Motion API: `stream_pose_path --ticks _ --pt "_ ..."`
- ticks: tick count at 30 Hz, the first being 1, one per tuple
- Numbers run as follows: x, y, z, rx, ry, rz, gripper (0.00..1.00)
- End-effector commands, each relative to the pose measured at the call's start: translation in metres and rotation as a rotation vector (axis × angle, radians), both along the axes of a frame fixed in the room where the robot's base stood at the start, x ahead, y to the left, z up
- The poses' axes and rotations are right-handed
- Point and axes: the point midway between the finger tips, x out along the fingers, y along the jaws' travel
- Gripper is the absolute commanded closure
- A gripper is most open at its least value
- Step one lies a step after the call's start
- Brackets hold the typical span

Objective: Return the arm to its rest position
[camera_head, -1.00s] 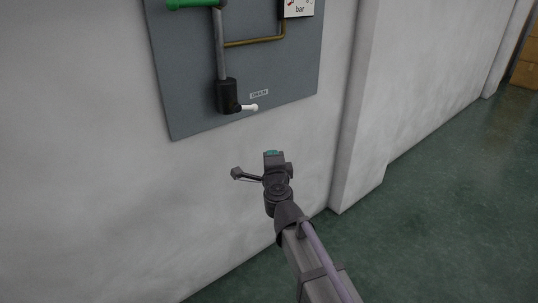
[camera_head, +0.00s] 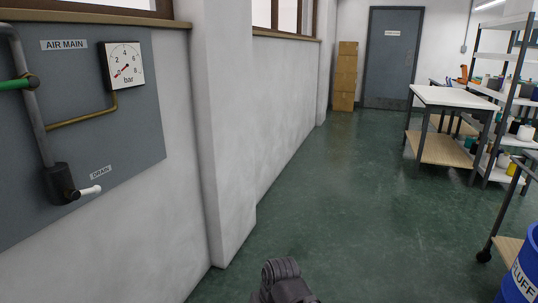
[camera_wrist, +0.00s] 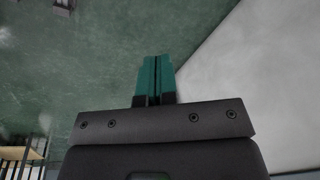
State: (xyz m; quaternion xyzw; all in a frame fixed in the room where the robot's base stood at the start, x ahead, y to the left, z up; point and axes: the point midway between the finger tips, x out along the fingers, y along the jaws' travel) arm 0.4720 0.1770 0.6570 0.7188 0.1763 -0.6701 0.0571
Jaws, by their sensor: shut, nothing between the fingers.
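In the wrist view my gripper (camera_wrist: 157,72) shows two teal fingers lying side by side, shut with nothing between them. In the head view only a dark part of my arm shows at the bottom edge, over the floor; the fingers are not visible there. The arm is clear of the wall panel.
A grey AIR MAIN panel (camera_head: 115,145) with a gauge (camera_head: 124,65) and a drain valve (camera_head: 62,183) is on the left wall. A wall pillar (camera_head: 222,140) juts out beside it. A table (camera_head: 455,98), shelving and a blue FLUFF bin (camera_head: 520,275) stand right. The middle floor (camera_head: 340,190) is clear.

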Motion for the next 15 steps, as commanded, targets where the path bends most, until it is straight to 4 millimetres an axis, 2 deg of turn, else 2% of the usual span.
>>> stream_pose_path --ticks 1,3,6,9,11,15 --pt "-0.006 -0.035 -0.002 -0.059 0.025 -0.047 1.0" --pt "-0.012 -0.079 -0.003 -0.13 0.055 -0.112 1.0" --pt "-0.017 -0.136 -0.003 -0.18 0.064 -0.226 1.0" --pt "-0.015 -0.182 -0.003 -0.174 0.073 -0.342 1.0" --pt "-0.014 -0.181 0.036 -0.172 0.072 -0.338 1.0" --pt "-0.014 -0.179 0.088 -0.172 0.072 -0.334 1.0"
